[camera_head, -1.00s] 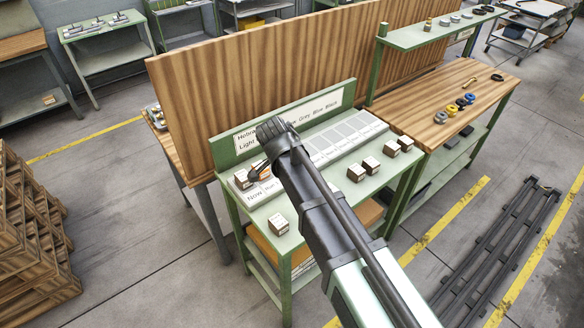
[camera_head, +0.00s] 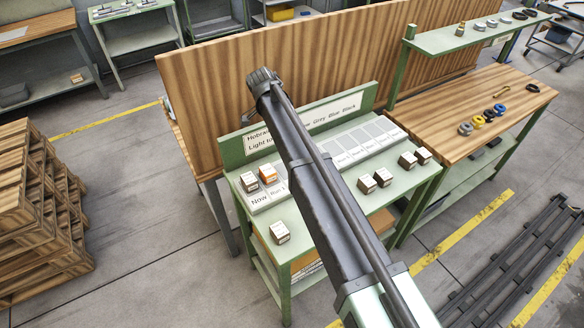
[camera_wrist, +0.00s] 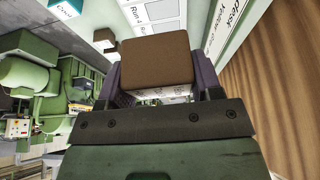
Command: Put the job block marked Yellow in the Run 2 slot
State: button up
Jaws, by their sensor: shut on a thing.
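My gripper (camera_wrist: 157,88) is shut on a brown job block (camera_wrist: 156,62) in the wrist view. The block's printed face is mostly hidden, so I cannot read its mark. In the head view my arm's end (camera_head: 263,82) is raised in front of the wooden panel, and the held block does not show there. The slot rack (camera_head: 345,158) lies on the green table below. A dark block (camera_head: 249,182) stands at the Now slot and an orange-topped block (camera_head: 268,174) at Run 1. My arm hides the Run 2 slot.
A sign board (camera_head: 345,108) and a tall wooden panel (camera_head: 200,95) rise behind the rack.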

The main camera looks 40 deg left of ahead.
notch_tip(320, 180, down, 20)
jog(key=b, duration=1.8)
jog(key=shift+b, duration=0.35)
jog(key=shift+r, duration=0.3)
jog(key=shift+f, duration=0.2)
jog(key=o, duration=1)
jog(key=shift+r, duration=0.1)
jog(key=shift+r+p, duration=0.35)
jog(key=shift+p, duration=0.15)
jog(key=p+v, duration=1)
jog(key=v, duration=0.1)
jog(key=shift+s+r+p, duration=0.15)
jog(key=shift+r+p, duration=0.1)
jog(key=shift+p, duration=0.05)
